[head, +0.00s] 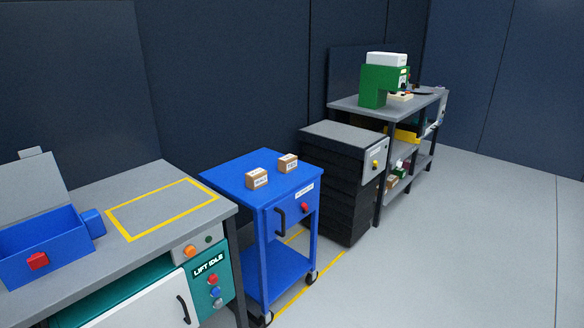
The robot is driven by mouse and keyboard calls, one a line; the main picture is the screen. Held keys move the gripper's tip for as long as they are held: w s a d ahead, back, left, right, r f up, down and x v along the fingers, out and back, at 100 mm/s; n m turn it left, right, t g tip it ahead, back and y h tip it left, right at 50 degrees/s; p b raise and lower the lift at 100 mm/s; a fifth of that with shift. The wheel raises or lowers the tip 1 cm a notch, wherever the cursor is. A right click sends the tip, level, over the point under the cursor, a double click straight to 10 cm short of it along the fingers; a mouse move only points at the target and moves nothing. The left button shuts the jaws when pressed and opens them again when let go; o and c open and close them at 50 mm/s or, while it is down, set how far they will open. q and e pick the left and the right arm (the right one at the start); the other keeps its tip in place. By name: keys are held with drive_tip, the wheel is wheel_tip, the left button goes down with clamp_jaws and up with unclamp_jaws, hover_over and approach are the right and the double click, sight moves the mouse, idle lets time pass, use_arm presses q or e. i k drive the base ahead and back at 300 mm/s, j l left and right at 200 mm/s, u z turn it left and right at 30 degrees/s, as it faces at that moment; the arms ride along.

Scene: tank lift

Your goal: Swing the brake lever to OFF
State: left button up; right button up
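A blue cart (251,262) stands between the grey workbench and the dark cabinet. A small red part (305,207) is on its side, below a white label (304,190) too small to read. I cannot tell whether this red part is the brake lever or which way it is set. A black handle (280,222) is on the cart's near side. Two small brown boxes sit apart on its top, one nearer (257,178) and one farther (288,163). Neither of my grippers is in view.
The workbench (140,180) at left has a yellow-outlined area, a blue open box (45,250) and a teal panel reading "LIFT IDLE" (208,265). A dark cabinet (340,190) and a bench with a green machine (375,85) stand beyond. The floor at right is clear.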

sight(304, 206)
drive_tip(key=i+l+u, duration=0.2)
drive_tip(key=i+l, duration=0.15)
drive_tip(key=i+l+u, duration=0.2)
drive_tip(key=i+l, duration=0.15)
drive_tip(key=i+l+u, duration=0.45)
drive_tip(key=i+l, duration=0.15)
drive_tip(key=l, duration=0.35)
